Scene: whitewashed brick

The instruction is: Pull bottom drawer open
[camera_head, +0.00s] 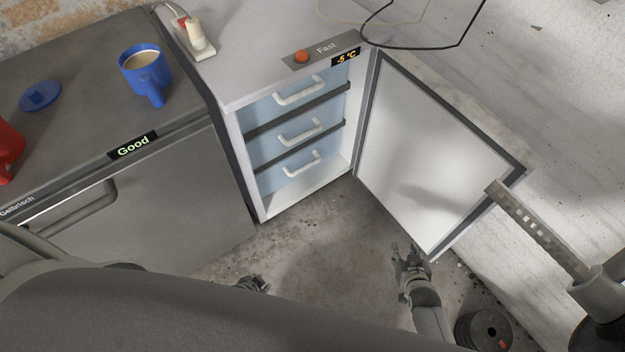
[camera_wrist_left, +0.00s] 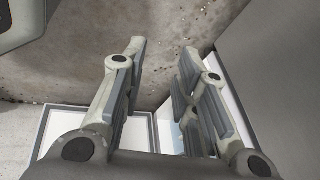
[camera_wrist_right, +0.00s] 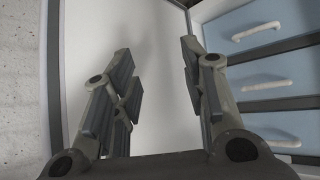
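The small white freezer (camera_head: 236,85) stands with its door (camera_head: 420,150) swung open to the right. Inside are three light-blue drawers with white handles, all pushed in. The bottom drawer (camera_head: 290,177) has its handle (camera_head: 302,164) facing out; it also shows in the right wrist view (camera_wrist_right: 280,130). My right gripper (camera_head: 408,252) is open and empty, low by the door's lower edge; in its wrist view the fingers (camera_wrist_right: 155,70) are apart before the door's inner face. My left gripper (camera_head: 252,281), partly hidden by my body, is low in front of the cabinets; its fingers (camera_wrist_left: 165,65) are apart and empty.
A grey appliance (camera_head: 150,195) stands left of the freezer, with a blue mug (camera_head: 146,75), a blue lid (camera_head: 40,95) and a red object (camera_head: 8,148) on top. A power strip (camera_head: 195,38) lies on the freezer. A black weight disc (camera_head: 484,330) is on the floor. Floor before the drawers is clear.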

